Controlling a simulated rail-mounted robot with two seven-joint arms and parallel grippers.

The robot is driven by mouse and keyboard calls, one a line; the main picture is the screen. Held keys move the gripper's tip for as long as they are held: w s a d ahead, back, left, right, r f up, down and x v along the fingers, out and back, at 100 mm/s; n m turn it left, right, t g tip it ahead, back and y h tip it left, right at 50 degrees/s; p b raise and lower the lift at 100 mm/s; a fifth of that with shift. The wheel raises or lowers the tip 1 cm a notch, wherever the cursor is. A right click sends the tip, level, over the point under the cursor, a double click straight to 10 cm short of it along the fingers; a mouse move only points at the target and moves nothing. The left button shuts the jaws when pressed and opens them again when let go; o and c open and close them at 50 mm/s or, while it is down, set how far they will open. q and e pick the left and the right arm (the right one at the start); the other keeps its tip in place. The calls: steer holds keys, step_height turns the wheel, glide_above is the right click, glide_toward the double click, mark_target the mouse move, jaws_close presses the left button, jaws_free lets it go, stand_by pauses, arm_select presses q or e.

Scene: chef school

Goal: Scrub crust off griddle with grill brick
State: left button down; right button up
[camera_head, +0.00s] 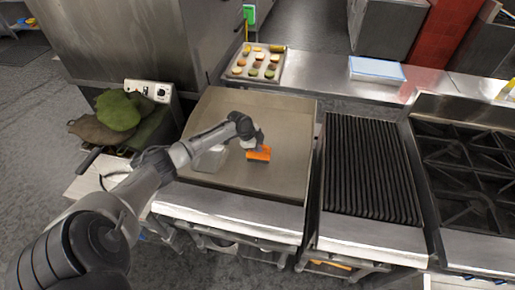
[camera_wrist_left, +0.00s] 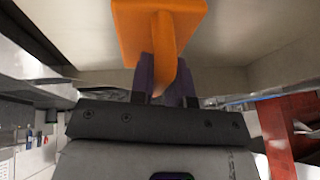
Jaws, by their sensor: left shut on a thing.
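The griddle (camera_head: 225,110) is a wide flat steel plate with a raised rim, in the middle of the head view. My left gripper (camera_head: 257,146) is over its middle. It is shut on the handle of an orange tool, which I take for the grill brick (camera_head: 259,155). In the left wrist view, the purple fingers of the gripper (camera_wrist_left: 166,80) close around the curved handle of the orange grill brick (camera_wrist_left: 185,15). I cannot tell whether the brick touches the plate. A pale patch (camera_head: 209,160) shows on the griddle beside my arm; I cannot tell whether it is crust. My right gripper is not in view.
A ribbed grill (camera_head: 368,165) and a burner stove (camera_head: 465,165) stand to the right. Behind the griddle are a tray of sliced food (camera_head: 272,76) and a blue-white box (camera_head: 377,70). Green mitts (camera_head: 118,110) lie at the left. The plate's right side is clear.

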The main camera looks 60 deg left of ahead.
arm_select(q)
steer(key=shift+w+d+r+p, duration=0.15)
steer(key=shift+w+r+p, duration=0.15)
steer(key=shift+r, duration=0.35)
steer(key=shift+r+p, duration=0.3)
steer(key=shift+r, duration=0.1)
steer(key=shift+s+r+p, duration=0.15)
steer(key=shift+r+p, duration=0.5)
steer(key=shift+r, duration=0.05)
step_height(320, 180, up, 2)
steer(key=shift+r+p, duration=0.1)
steer(key=shift+p, duration=0.75)
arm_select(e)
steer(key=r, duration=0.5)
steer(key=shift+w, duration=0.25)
